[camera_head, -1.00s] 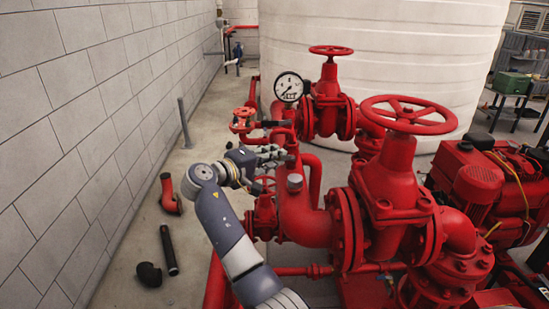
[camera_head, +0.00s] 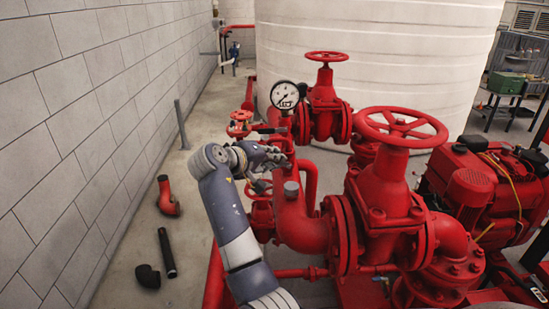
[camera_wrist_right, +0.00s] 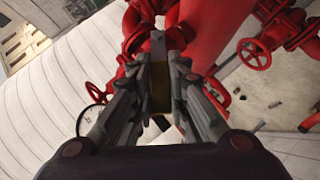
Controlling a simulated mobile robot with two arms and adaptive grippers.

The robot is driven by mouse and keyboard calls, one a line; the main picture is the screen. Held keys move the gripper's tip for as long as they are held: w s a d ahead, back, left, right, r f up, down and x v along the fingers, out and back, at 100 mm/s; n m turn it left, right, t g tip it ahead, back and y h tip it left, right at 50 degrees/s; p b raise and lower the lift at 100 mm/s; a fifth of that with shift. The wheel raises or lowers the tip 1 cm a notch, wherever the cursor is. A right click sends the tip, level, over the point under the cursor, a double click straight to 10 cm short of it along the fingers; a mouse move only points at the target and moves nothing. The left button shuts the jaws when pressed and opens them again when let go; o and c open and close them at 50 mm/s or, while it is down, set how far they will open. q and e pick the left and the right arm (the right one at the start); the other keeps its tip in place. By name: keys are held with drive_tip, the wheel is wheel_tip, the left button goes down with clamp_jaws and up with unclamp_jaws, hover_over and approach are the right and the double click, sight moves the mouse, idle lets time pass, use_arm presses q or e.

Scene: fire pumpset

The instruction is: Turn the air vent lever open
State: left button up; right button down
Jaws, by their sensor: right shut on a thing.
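My right gripper (camera_head: 284,159) reaches in from the lower left to the top of the red pump pipework, just behind the grey cap on the upright pipe. In the right wrist view its two fingers (camera_wrist_right: 159,80) are closed in on a narrow, flat lever (camera_wrist_right: 158,48), taken to be the air vent lever. The lever is greyish at its far end and brownish yellow between the fingers. In the head view the gripper hides most of the lever, so its angle is hard to tell there. My left gripper is in neither view.
A pressure gauge (camera_head: 285,95) and a red handwheel (camera_head: 239,123) stand just beyond the gripper. A large red handwheel (camera_head: 402,127) tops the valve to the right. Loose black pipe pieces (camera_head: 167,252) lie on the clear floor by the block wall (camera_head: 85,130).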

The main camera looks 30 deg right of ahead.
drive_tip(key=shift+r, duration=0.3)
drive_tip(key=c, duration=1.5)
unclamp_jaws()
drive_tip(key=shift+c, duration=0.2)
drive_tip(key=shift+f, duration=0.1)
drive_tip(key=shift+a, duration=0.2)
drive_tip(key=v, duration=0.7)
drive_tip(key=shift+s, duration=0.15)
